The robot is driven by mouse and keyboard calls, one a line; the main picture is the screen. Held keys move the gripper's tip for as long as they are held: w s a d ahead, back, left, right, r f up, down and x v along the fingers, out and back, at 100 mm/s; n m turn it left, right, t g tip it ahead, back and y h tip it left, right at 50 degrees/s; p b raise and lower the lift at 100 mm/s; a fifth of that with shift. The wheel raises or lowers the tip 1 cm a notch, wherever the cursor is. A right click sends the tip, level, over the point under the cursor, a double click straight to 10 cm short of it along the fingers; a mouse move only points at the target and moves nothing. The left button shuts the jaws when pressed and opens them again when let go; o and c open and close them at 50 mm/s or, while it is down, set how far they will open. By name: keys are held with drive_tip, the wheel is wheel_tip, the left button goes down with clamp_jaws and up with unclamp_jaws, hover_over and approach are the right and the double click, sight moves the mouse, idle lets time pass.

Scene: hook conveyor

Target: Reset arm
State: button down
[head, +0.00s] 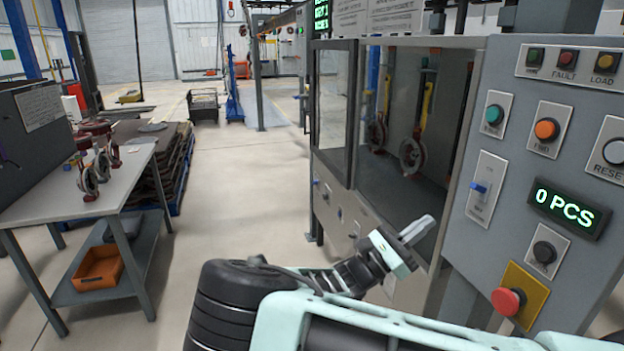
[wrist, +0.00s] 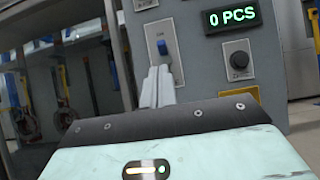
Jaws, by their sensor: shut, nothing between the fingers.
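My gripper (head: 426,222) is in front of the open machine cabinet, just left of the control panel (head: 572,84). Its pale fingers are together with nothing between them. In the wrist view my gripper (wrist: 162,72) points toward the panel's blue switch (wrist: 162,47). I cannot tell whether the fingertips touch the panel. The switch also shows in the head view (head: 480,187), to the right of and above the gripper. My arm reaches in from the bottom of the head view.
Red-rimmed parts hang on hooks inside the cabinet (head: 412,155). The panel carries several buttons, a red emergency knob (head: 508,301) and a "0 PCS" display (head: 566,208). A work table (head: 50,194) with parts stands left, an orange bin (head: 98,268) below. The floor between is clear.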

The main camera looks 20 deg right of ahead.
drive_tip(key=shift+d, duration=0.1)
drive_tip(key=s+a+f+m+g+y, duration=0.3)
drive_tip(key=s+f+y, duration=0.2)
drive_tip(key=s+y, duration=0.2)
drive_tip(key=s+a+f+m+g+y, duration=0.2)
drive_tip(key=s+f+m+g+y, duration=0.1)
drive_tip(key=s+f+y, duration=0.25)
drive_tip(key=s+a+r+m+t+y, duration=0.1)
drive_tip(key=s+a+r+t+y, duration=0.1)
drive_tip(key=a, duration=0.4)
drive_tip(key=s+a+r+m+t+y+b, duration=0.1)
drive_tip(key=s+a+r+m+y, duration=0.1)
drive_tip(key=s+a+r+y, duration=0.3)
drive_tip(key=s+a+r+m+t+y, duration=0.1)
drive_tip(key=s+a+r+t+y, duration=0.1)
drive_tip(key=s+a+r+y, duration=0.2)
drive_tip(key=a+r+y, duration=0.1)
drive_tip(key=a+y, duration=0.1)
drive_tip(key=a, duration=0.1)
drive_tip(key=shift+s+a+t, duration=0.25)
drive_tip(key=shift+a+t, duration=0.05)
drive_tip(key=shift+a, duration=0.05)
drive_tip(key=shift+d+m, duration=0.1)
drive_tip(key=shift+m, duration=0.2)
